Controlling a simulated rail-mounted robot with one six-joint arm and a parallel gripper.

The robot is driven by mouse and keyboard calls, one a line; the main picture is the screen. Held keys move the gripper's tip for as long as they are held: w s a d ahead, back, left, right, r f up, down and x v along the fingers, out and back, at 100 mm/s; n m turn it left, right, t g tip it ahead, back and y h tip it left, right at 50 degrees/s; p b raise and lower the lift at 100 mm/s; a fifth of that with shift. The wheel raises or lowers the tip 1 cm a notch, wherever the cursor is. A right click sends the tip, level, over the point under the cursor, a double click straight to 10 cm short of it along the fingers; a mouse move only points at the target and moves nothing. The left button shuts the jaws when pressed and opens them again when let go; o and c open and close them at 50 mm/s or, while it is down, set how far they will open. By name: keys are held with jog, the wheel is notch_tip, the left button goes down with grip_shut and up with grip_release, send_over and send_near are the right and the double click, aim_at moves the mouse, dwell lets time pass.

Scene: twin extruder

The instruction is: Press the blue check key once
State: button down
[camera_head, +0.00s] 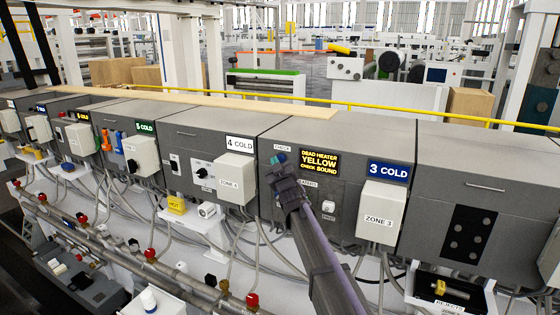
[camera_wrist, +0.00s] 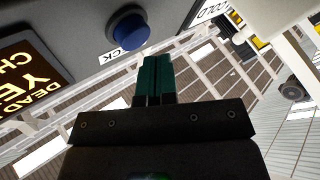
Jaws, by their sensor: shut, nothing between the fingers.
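The blue check key (camera_wrist: 128,30) is a round blue button on the grey panel, near the top of the wrist view. My gripper (camera_wrist: 156,58) has its two dark green fingers together with nothing between them. In the wrist view the fingertips appear just below and slightly right of the key, with a small visible gap in the picture; depth is hard to judge. In the head view my gripper (camera_head: 279,159) is at the panel just below the CHECK label (camera_head: 282,148), left of the yellow-lettered sign. There the key is hard to tell apart from the fingertips.
A ZONE 3 box (camera_head: 381,212) juts out further right, and a ZONE 4 box (camera_head: 234,178) to the left. Cables hang below.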

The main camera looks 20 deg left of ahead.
jog(key=s, duration=0.5)
jog(key=shift+a, duration=0.3)
jog(key=shift+w+f, duration=0.1)
dwell(0.6)
